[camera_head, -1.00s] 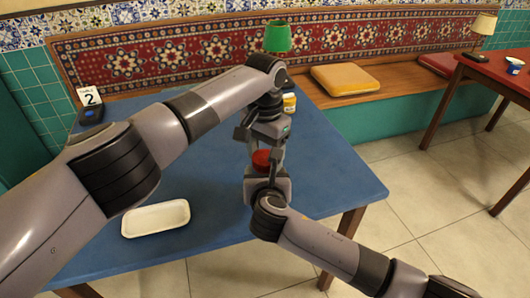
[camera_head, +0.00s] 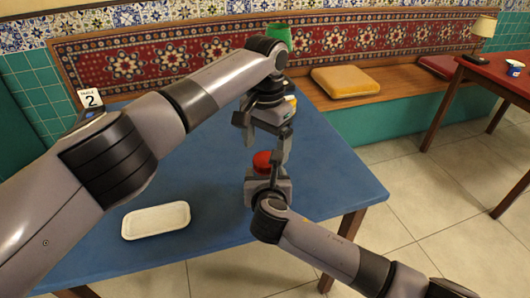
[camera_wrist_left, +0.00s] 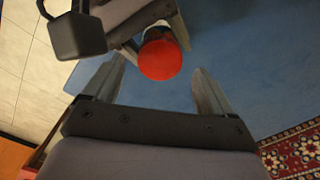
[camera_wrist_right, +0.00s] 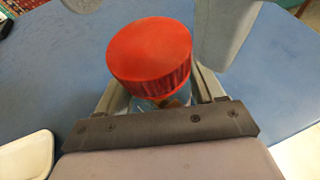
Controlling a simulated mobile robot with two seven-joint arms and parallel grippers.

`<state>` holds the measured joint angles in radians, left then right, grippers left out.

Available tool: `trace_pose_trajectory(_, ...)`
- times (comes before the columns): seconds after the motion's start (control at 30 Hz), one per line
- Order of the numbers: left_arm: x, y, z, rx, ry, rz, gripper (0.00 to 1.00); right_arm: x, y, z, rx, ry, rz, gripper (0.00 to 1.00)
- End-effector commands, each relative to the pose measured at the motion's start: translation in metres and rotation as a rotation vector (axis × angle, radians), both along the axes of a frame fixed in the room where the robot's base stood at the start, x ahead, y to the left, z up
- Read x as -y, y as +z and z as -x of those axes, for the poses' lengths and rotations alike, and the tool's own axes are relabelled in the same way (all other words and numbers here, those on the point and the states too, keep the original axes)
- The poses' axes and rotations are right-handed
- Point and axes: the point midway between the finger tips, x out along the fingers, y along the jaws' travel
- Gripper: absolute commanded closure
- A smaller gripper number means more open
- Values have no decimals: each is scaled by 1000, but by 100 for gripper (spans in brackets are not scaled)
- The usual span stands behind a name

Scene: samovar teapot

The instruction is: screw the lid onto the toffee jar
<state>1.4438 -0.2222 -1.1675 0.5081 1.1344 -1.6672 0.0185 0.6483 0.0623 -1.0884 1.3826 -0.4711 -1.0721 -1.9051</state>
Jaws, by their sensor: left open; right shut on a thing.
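The red lid (camera_head: 263,160) sits on top of the toffee jar, and I cannot tell how tightly. The right wrist view shows the lid (camera_wrist_right: 150,50) close up, with a little of the clear jar (camera_wrist_right: 165,101) under it. My right gripper (camera_head: 265,180) is shut on the jar and holds it upright over the table. My left gripper (camera_head: 266,142) is open above the lid, pointing down. In the left wrist view the lid (camera_wrist_left: 160,58) shows between and beyond its spread fingers. Most of the jar is hidden by the right gripper.
A white tray (camera_head: 128,229) lies on the blue table (camera_head: 210,259) at the front left. A number 2 sign (camera_head: 90,98) stands at the back left. A green lampshade (camera_head: 279,33) and a partly hidden yellow-labelled jar (camera_head: 291,102) are behind my left arm.

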Motion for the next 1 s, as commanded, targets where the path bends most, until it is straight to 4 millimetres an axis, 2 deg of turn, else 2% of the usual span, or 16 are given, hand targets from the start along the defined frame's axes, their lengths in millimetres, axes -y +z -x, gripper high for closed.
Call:
trace_pose_trajectory(0.1,0,10,0,1,0,0,15,0,0,0,0,0,1,100)
trace_pose_trajectory(0.3,0,10,0,1,1,0,15,0,0,0,1,0,1,100)
trace_pose_trajectory(0.33,0,10,0,1,1,0,20,0,0,0,1,0,1,100)
trace_pose_trajectory(0.47,0,12,0,1,30,0,20,0,0,0,1,1,0,100)
trace_pose_trajectory(0.8,1,35,-1,4,401,1,20,-1,0,0,1,2,-1,100)
trace_pose_trajectory(1.0,0,43,-1,2,558,-1,20,-1,0,0,1,2,-1,100)
